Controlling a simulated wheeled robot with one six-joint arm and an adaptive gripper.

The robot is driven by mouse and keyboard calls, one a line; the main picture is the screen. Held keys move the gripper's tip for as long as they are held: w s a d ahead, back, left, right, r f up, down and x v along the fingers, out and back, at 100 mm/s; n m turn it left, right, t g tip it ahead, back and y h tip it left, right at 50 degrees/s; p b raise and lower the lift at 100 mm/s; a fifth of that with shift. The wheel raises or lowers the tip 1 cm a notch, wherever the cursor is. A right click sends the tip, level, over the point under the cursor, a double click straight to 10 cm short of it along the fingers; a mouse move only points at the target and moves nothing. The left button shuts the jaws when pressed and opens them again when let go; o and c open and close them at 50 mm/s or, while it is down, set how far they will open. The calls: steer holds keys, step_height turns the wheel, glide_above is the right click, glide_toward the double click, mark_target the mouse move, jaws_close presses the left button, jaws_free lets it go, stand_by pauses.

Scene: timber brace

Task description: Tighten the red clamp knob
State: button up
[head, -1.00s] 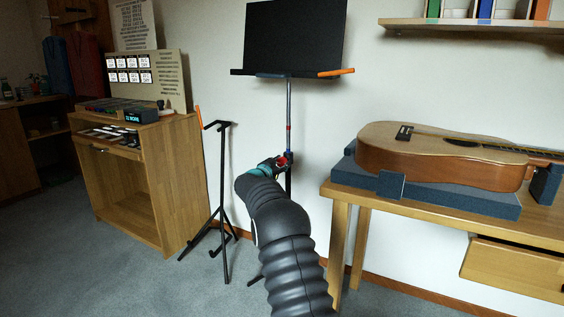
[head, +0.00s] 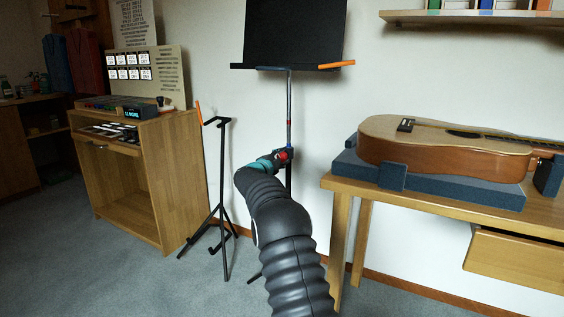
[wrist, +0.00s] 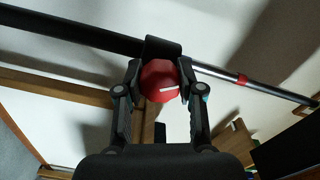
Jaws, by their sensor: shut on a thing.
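In the head view the knob (head: 283,155) shows small and red at the end of my arm, on the music stand's pole (head: 289,105). My gripper (head: 268,162) is partly hidden there by my arm.
The stand's black desk (head: 294,35) is above, with an orange-tipped ledge. A second black stand (head: 222,190) is close on the left. A guitar (head: 430,158) lies on a wooden table (head: 440,215) to the right. A wooden cabinet (head: 170,180) stands at left.

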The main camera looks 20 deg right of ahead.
steer(key=m+b, duration=0.1)
steer(key=m, duration=0.2)
steer(key=shift+a+f+m+b, duration=0.1)
steer(key=shift+a+m+b, duration=0.05)
steer(key=shift+m+b, duration=1.1)
steer(key=shift+m, duration=0.75)
steer(key=o, duration=1.1)
steer(key=shift+w+a, duration=0.1)
steer(key=shift+o, duration=0.2)
steer(key=shift+d, duration=0.2)
steer(key=v, duration=1.2)
